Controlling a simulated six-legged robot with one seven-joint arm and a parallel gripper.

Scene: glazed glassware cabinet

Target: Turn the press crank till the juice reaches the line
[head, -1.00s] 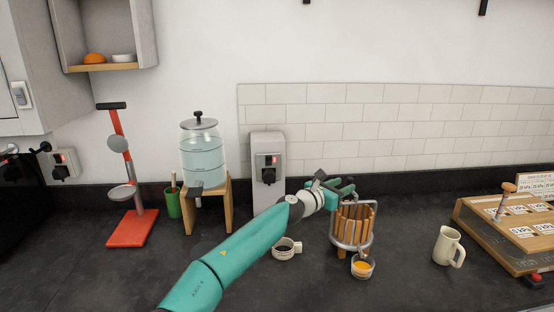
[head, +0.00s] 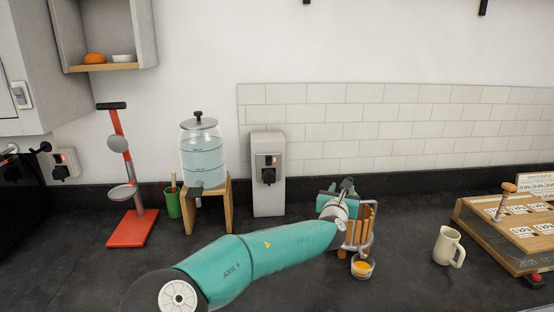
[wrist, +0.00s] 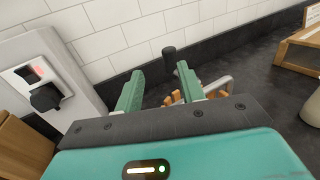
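The press (head: 366,232), a basket of wooden slats in a metal frame, stands on the counter right of centre in the head view. Its slats (wrist: 174,98) show partly beyond my fingers in the wrist view. A small clear cup (head: 362,267) with orange juice stands at the press's front. I cannot make out the line on it.
A cream mug (head: 447,246) and a wooden stand with labels (head: 510,228) are to the right. A grey socket box (head: 268,190), a water dispenser (head: 202,160) and a red stand (head: 132,228) are to the left. The tiled wall (head: 400,130) is close behind.

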